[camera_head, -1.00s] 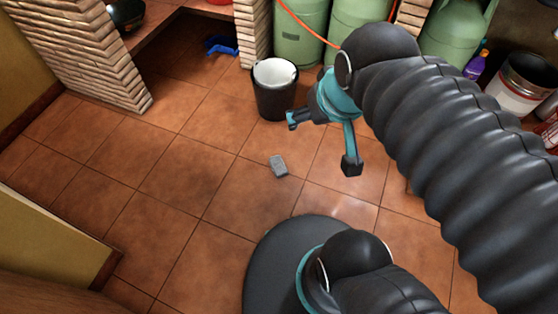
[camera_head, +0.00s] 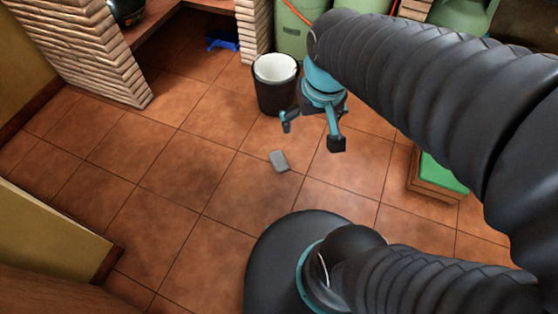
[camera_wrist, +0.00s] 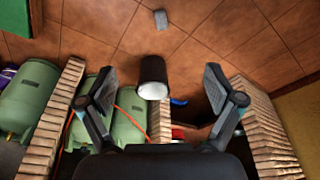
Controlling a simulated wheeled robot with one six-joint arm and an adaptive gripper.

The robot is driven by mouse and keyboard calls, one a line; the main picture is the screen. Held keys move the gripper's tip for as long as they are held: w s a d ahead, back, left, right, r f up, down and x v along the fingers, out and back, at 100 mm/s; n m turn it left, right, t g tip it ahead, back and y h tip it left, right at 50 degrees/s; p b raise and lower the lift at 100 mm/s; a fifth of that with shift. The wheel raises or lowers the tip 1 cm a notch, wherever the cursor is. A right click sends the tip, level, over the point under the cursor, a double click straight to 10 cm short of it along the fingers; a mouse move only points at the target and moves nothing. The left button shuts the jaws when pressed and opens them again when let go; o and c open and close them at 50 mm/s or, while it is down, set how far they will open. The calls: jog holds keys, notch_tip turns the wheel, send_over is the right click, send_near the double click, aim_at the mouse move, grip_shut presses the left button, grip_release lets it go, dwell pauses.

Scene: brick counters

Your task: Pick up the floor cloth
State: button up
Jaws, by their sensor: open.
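A small grey folded cloth (camera_head: 279,161) lies flat on the tiled floor, in front of the bucket. It also shows as a small grey patch near the top of the wrist view (camera_wrist: 161,19). My gripper (camera_head: 311,136) is open and empty in the head view, above the floor and to the right of the cloth, apart from it. In the wrist view its two fingers (camera_wrist: 160,92) are spread wide, with nothing between them in their grip.
A black bucket with a white inside (camera_head: 277,92) stands just behind the cloth. Green gas cylinders (camera_head: 291,32) stand behind brick pillars (camera_head: 251,30). A blue item (camera_head: 222,43) lies under the counter. A green-topped box (camera_head: 443,175) is at right. Floor around the cloth is clear.

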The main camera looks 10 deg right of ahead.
jog(key=w+f+g, duration=0.3)
jog(key=w+f, duration=0.4)
jog(key=f, duration=0.3)
jog(key=n, duration=0.2)
send_over(279, 161)
notch_tip(279, 161, down, 35)
notch_tip(279, 161, down, 14)
jog(key=shift+r, duration=0.1)
